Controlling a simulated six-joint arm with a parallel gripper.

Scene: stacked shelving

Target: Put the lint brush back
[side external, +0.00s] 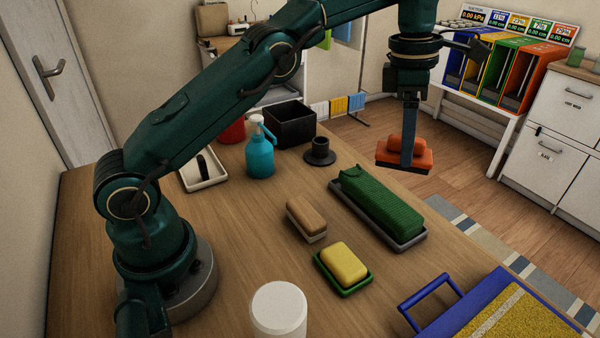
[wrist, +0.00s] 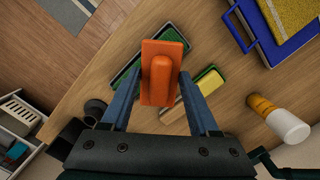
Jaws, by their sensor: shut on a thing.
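An orange block with a raised rounded handle, seemingly the lint brush (side external: 390,159), hangs level in my gripper (side external: 408,160), well above the table. In the wrist view the brush (wrist: 160,65) shows its flat orange plate and handle between the two fingers of my gripper (wrist: 160,82), which is shut on it. Its underside is hidden. Below it, a long green textured piece (side external: 380,203) lies in a dark grey tray (side external: 410,242); the brush partly covers these in the wrist view.
A tan block (side external: 306,214) and a yellow sponge (side external: 343,263) in a green dish stand nearby. A white tray (side external: 203,172), blue pump bottle (side external: 260,155), black box (side external: 291,124) and black round holder (side external: 319,152) are farther back. A blue-framed tray (side external: 450,322) and white jar (side external: 279,308) are in front.

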